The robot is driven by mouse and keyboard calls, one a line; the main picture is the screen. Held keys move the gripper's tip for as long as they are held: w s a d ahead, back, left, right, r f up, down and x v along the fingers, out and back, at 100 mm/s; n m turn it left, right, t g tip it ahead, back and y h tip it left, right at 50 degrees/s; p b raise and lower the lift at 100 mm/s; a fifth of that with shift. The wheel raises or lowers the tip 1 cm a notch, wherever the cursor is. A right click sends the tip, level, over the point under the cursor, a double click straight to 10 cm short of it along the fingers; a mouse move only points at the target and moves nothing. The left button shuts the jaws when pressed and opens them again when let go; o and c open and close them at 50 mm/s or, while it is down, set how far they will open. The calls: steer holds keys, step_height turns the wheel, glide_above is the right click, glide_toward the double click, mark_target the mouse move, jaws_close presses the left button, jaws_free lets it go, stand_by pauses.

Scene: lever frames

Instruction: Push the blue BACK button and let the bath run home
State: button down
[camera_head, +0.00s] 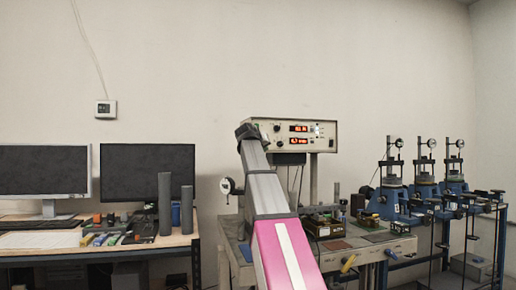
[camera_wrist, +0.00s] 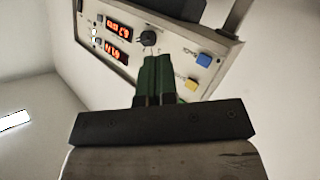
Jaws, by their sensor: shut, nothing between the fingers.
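The control box (camera_head: 311,133) is a pale panel with two red lit displays, standing above the bench in the head view. In the wrist view the panel (camera_wrist: 178,50) lies tilted across the picture. The blue button (camera_wrist: 203,59) is on its right part, with a yellow button (camera_wrist: 192,83) just below it. My gripper (camera_wrist: 157,58) has its green fingers together and empty, in front of the panel, left of both buttons and below a black knob. In the head view my gripper (camera_head: 247,131) covers the panel's left end, hiding the buttons. I cannot make out the bath for certain.
A bench (camera_head: 357,252) with small apparatus stands under the panel. A dial gauge (camera_head: 227,186) is left of my arm. Several blue test machines (camera_head: 424,188) stand at the right. A desk with two monitors (camera_head: 147,172) is at the left.

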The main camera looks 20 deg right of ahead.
steer(key=shift+w, duration=0.15)
steer(key=w, duration=0.8)
steer(key=shift+w, duration=0.25)
steer(key=shift+w, duration=0.15)
stand_by(1.8)
steer(key=shift+w, duration=0.3)
